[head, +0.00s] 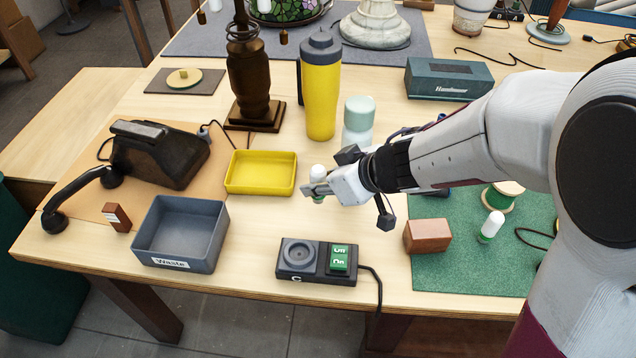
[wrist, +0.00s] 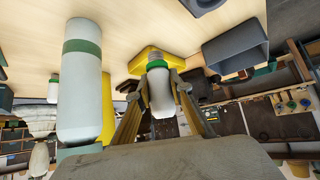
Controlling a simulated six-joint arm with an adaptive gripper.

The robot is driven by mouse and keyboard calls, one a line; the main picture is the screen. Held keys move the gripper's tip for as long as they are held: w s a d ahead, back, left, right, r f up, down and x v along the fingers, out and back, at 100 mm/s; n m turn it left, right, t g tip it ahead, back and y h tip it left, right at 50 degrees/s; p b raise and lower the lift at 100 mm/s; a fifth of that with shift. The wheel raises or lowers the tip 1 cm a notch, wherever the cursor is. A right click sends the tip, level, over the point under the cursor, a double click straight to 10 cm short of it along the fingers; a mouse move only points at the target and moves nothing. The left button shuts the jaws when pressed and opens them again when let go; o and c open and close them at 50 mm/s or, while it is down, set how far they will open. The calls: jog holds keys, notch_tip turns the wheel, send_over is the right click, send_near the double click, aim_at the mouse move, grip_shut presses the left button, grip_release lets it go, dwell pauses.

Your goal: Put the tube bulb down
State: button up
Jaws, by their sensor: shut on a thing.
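My gripper (head: 318,188) is shut on a white tube bulb (head: 318,172) with a green band. The bulb is about upright, white end up, above the bare table just right of the yellow tray (head: 260,172). In the wrist view the bulb (wrist: 162,95) sits between my two fingers, its green band and metal base pointing toward the table. I cannot tell how far its base is from the table. A similar white and green bulb (head: 491,226) stands on the green mat (head: 460,268).
A pale jar with a mint lid (head: 358,122) and a yellow flask (head: 320,90) stand close behind my gripper. The grey waste bin (head: 181,234), the switch box (head: 316,262) and a brown block (head: 427,236) lie nearer. Bare table shows between the tray and switch box.

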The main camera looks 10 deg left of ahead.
dwell(0.4)
jog(key=shift+s+a+f, duration=0.3)
jog(key=shift+a+f, duration=0.2)
jog(key=w+a+r, duration=0.1)
jog(key=w+a, duration=1.1)
jog(key=w, duration=0.2)
jog(key=shift+w+r, duration=0.3)
jog(key=shift+r, duration=0.05)
jog(key=shift+f, duration=0.1)
jog(key=shift+f, duration=2.85)
jog(key=shift+f, duration=0.1)
